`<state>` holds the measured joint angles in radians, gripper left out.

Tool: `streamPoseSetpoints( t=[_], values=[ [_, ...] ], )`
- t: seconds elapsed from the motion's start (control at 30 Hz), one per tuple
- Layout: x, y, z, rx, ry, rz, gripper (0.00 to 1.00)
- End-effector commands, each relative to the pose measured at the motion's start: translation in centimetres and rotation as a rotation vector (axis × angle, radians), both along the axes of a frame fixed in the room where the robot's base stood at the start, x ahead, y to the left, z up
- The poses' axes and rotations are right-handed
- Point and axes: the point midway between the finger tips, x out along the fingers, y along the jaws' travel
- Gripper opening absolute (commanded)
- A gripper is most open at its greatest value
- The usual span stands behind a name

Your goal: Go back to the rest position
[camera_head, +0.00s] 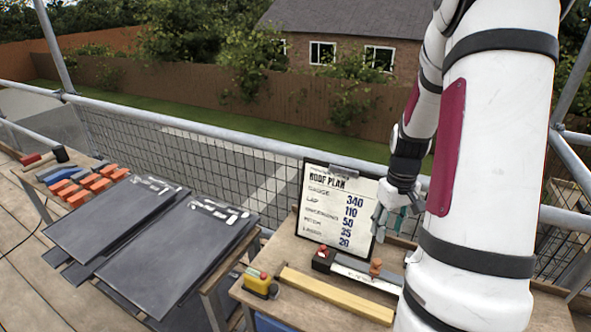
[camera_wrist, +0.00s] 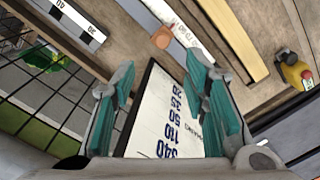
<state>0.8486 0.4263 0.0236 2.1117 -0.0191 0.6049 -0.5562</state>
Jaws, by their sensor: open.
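My gripper (camera_head: 386,222) hangs at the right of the head view, beside the right edge of the roof plan board, with my white arm in front of part of the bench. In the wrist view my gripper (camera_wrist: 160,105) shows two teal-padded fingers spread apart with nothing held between them. The roof plan board (camera_head: 335,212) stands upright at the back of the wooden bench. Part of the board (camera_wrist: 165,115) shows between and behind the fingers in the wrist view. I cannot tell whether the fingers touch it.
The wooden bench (camera_head: 300,262) holds a yellow tape measure (camera_head: 258,281), a wooden batten (camera_head: 335,297) and a marked ruler (camera_head: 365,275). A metal guard rail (camera_head: 200,132) runs behind the bench.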

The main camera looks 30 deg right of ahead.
Motion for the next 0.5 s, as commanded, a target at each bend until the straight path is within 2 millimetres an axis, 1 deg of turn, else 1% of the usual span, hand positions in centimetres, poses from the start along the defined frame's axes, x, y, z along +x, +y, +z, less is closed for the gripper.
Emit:
streamPoseSetpoints(
  t=[0.17,0.27,0.37,0.47,0.5],
  values=[
    [0.1,0.1,0.1,-0.001,-0.002,0.002,0.41],
    [0.6,1.0,1.3,-0.012,-0.010,0.012,0.41],
    [1.7,3.0,3.8,-0.035,-0.033,0.031,0.41],
    [2.8,6.1,7.2,-0.063,-0.067,0.056,0.41],
    [3.0,7.5,8.5,-0.073,-0.081,0.067,0.41]
  ],
)
